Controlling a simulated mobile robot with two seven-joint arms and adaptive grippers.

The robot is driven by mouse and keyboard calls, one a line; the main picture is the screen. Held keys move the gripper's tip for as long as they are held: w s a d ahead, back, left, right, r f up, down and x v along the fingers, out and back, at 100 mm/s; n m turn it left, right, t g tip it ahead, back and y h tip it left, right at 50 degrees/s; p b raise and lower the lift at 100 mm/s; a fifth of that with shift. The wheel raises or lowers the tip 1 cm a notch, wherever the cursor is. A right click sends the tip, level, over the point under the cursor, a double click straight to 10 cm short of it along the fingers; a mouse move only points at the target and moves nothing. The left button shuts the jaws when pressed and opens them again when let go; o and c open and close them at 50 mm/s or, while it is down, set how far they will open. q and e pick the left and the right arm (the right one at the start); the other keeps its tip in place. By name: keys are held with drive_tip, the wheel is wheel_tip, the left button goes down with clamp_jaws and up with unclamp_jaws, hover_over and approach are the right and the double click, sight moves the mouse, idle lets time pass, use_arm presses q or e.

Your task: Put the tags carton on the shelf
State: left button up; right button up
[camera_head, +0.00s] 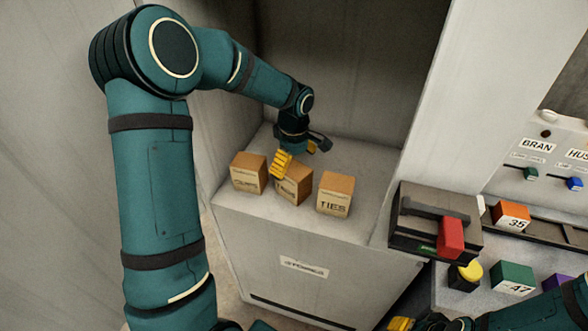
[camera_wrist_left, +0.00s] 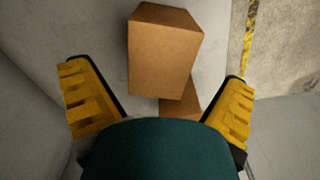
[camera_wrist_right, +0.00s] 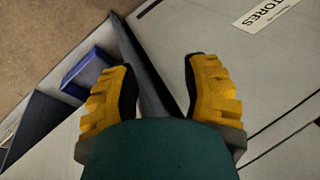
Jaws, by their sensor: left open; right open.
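Three brown cartons stand in a row on the pale top of the STORES unit (camera_head: 240,215). The right one, the TIES carton (camera_head: 335,194), is readable. The left carton (camera_head: 248,173) has a label too small to read. The middle carton (camera_head: 294,186) is partly hidden by my left gripper, and I cannot tell for certain whether its label says TAGS. My left gripper (camera_head: 298,154) is open just above and behind the middle carton. In the left wrist view, a carton (camera_wrist_left: 163,55) lies ahead between the open fingers. My right gripper (camera_wrist_right: 160,75) is open and empty.
A dark box with a red handle (camera_head: 425,226) stands right of the unit. Beyond it are an orange block (camera_head: 510,216), a green block (camera_head: 512,279) and a yellow button (camera_head: 470,270). A blue item (camera_wrist_right: 88,75) shows in the right wrist view. Walls enclose the recess.

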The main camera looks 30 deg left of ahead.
use_arm(q)
wheel_tip(320, 180, up, 9)
drive_tip(key=p, duration=0.1)
use_arm(e)
drive_tip(key=shift+w+r, duration=0.25)
drive_tip(key=shift+r, duration=0.45)
use_arm(q)
drive_tip(key=shift+s+f, duration=0.1)
use_arm(e)
drive_tip(key=shift+s, duration=0.1)
